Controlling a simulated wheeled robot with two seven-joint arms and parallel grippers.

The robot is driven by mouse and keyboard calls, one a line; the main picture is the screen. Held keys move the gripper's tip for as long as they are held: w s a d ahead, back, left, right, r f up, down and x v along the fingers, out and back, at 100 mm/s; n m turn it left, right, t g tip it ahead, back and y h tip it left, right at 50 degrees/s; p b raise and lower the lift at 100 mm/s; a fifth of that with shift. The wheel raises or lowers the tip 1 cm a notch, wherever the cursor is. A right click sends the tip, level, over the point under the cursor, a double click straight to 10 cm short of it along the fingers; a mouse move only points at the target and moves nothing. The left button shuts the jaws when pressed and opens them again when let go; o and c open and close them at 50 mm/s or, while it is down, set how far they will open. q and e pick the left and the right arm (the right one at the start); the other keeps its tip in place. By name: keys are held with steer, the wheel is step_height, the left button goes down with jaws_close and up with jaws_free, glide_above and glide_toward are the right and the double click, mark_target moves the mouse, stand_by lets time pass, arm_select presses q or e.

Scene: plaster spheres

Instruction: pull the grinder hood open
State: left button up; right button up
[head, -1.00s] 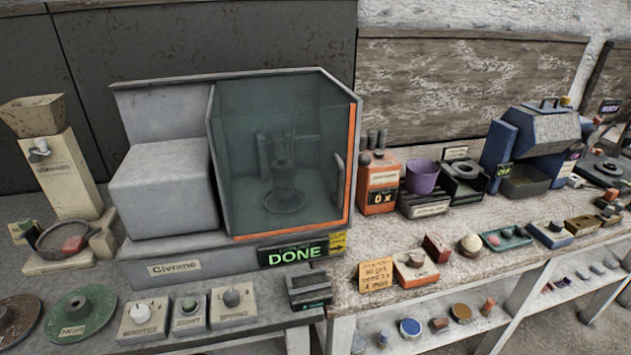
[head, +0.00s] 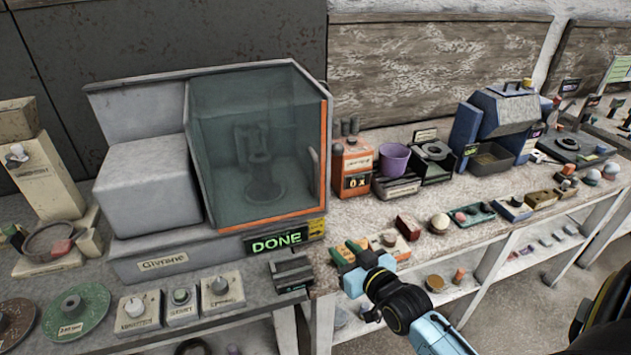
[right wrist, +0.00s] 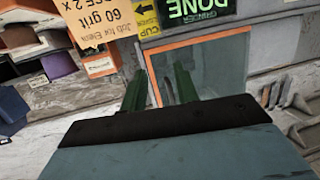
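The grinder (head: 150,195) is a grey machine at the left with a tinted glass hood (head: 225,130) edged in orange. The hood is down and closed. Its grey handle (head: 314,168) is on the right side of the hood. A green "DONE" display (head: 277,242) sits below it. My right gripper (head: 347,266) is in front of the bench, right of and below the hood, apart from the handle. In the right wrist view its two green fingers (right wrist: 160,90) are spread with nothing between them, and the orange-edged hood (right wrist: 208,58) shows beyond. My left gripper is out of view.
An orange box marked "0x" (head: 351,170) and a purple cup (head: 394,159) stand close right of the hood. Control blocks (head: 138,312) and a dark small device (head: 291,273) line the front edge. A job card (right wrist: 98,30) shows in the right wrist view.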

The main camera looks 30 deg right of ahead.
steer(key=t, duration=0.2)
glide_toward(317, 179)
steer(key=s+f, duration=0.1)
steer(key=s, duration=0.2)
steer(key=w, duration=0.9)
steer(key=w+p, duration=0.1)
steer(key=w, duration=0.3)
steer(key=shift+w+d+r, duration=0.25)
steer(key=shift+w+d, duration=0.05)
jaws_close()
